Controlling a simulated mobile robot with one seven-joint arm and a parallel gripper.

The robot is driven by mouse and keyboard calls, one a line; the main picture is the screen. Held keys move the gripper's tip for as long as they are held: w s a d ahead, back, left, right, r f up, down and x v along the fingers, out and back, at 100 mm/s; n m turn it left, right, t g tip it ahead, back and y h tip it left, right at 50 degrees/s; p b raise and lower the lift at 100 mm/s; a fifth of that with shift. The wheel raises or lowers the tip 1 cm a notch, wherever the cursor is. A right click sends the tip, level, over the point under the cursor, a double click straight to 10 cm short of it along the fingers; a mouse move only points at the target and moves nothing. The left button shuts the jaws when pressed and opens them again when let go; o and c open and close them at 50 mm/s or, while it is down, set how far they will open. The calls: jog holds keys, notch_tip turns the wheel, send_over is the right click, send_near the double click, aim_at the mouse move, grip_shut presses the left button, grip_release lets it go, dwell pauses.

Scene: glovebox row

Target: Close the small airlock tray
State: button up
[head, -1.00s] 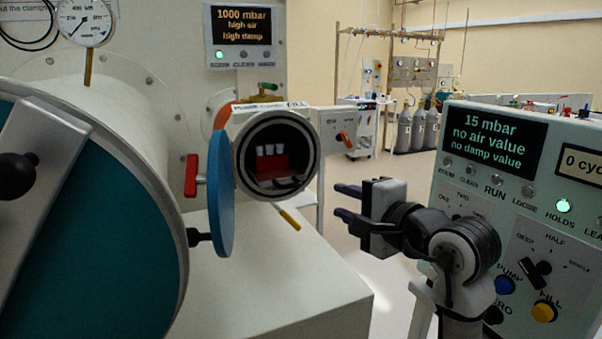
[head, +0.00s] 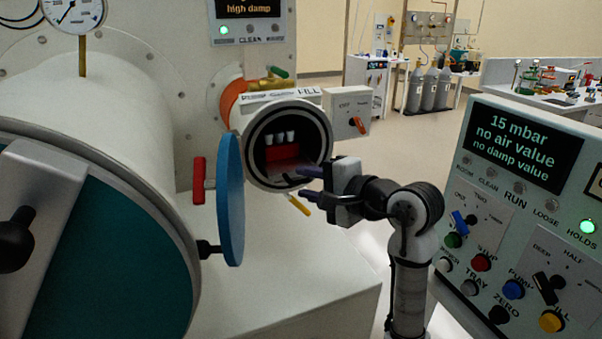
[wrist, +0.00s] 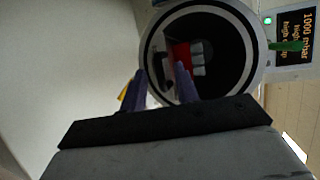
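The small airlock (head: 289,103) is a round white port with a dark rim, its blue door (head: 231,200) swung open to the left. Inside is a red rack (head: 281,153) with several white vials, on the pale tray (head: 287,167); how far the tray extends is hard to tell. A dark handle shows at the tray's front. My gripper (head: 305,183) is in front of the port's lower right edge, fingers apart and empty, pointing left. In the wrist view, the open fingers (wrist: 160,88) point toward the port, with the red rack (wrist: 181,56) beyond them.
A large teal airlock door (head: 110,240) fills the left. A yellow-handled lever (head: 299,205) hangs below the port, close to my gripper. The control panel (head: 520,220) stands to the right. A white bench top (head: 290,270) is clear below.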

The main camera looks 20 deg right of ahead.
jog(key=shift+x, duration=1.2)
jog(key=shift+f, duration=0.1)
grip_shut()
